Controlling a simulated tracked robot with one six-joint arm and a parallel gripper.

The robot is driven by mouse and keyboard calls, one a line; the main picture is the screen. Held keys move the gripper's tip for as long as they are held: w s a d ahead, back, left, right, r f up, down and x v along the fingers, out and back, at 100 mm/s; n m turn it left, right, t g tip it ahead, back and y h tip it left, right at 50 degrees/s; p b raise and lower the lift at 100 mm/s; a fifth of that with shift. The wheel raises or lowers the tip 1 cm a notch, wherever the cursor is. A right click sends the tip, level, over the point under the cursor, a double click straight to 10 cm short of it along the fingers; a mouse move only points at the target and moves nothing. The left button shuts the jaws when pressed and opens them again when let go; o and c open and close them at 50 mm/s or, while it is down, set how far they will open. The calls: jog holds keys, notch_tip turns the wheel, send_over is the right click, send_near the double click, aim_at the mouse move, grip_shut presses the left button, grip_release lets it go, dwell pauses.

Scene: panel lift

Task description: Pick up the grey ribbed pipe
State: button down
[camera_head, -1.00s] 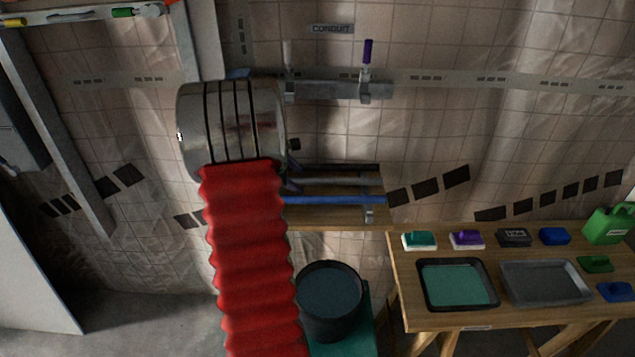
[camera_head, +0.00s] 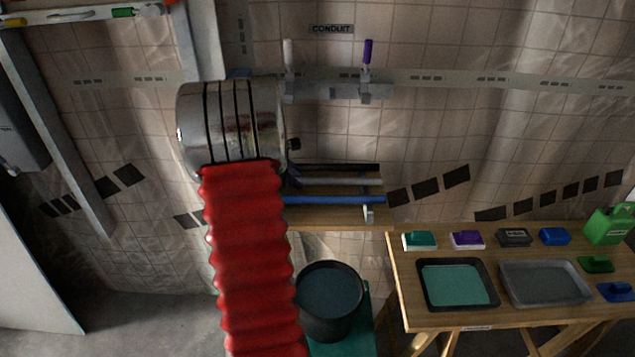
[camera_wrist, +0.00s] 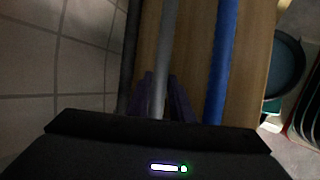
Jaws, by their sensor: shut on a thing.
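The grey pipe (camera_head: 345,181) lies on the wooden shelf between a dark pipe and a blue pipe; its ribbing is too fine to make out. In the wrist view the grey pipe (camera_wrist: 160,55) runs up from between my purple fingers. My gripper (camera_wrist: 164,98) is shut on it. In the head view my gripper (camera_head: 293,178) is mostly hidden behind my arm, at the pipe's left part. The pipe's left end is hidden.
The blue pipe (camera_head: 335,200) and dark pipe (camera_head: 350,167) lie close on either side. A wall bracket with two levers (camera_head: 335,89) is above. A black bucket (camera_head: 330,325) stands below. A table with trays (camera_head: 400,290) is at right.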

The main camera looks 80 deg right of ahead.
jog(key=shift+a+r, duration=0.2)
jog(key=shift+r, duration=0.2)
notch_tip(320, 180, up, 6)
jog(key=s+a, duration=0.2)
jog(key=a, duration=0.7)
jog(key=s+a, duration=0.2)
jog(key=a, duration=0.8)
jog(key=shift+s, duration=0.2)
jog(key=shift+s+a+r, duration=0.1)
dwell(0.4)
